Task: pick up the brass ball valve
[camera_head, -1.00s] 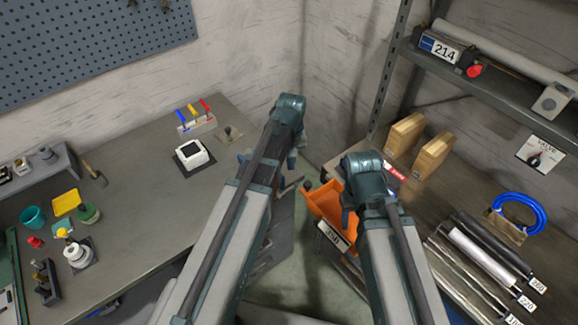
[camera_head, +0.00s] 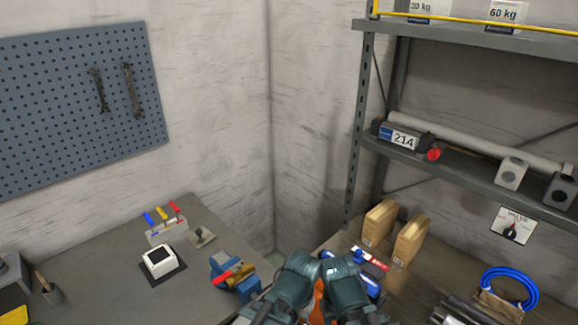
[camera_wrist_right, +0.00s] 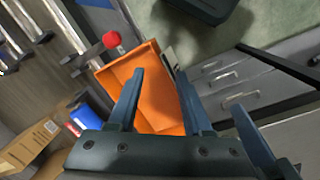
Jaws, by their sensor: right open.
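The brass ball valve (camera_head: 243,271) with a red lever handle (camera_head: 228,277) sits at the blue vise (camera_head: 222,262) on the right end of the left bench. I cannot tell whether the jaws clamp it. My two arms show close together at the bottom middle of the head view, right of the valve, their grippers hidden there. My right gripper (camera_wrist_right: 160,75) is open and empty in its wrist view, over an orange bin (camera_wrist_right: 116,75). The valve is not in that view. A similar blue-grey bar at the right there may be a left gripper finger; its opening cannot be told.
A white box (camera_head: 160,261) and a rack with coloured handles (camera_head: 166,230) stand left of the vise. A gap separates the benches.

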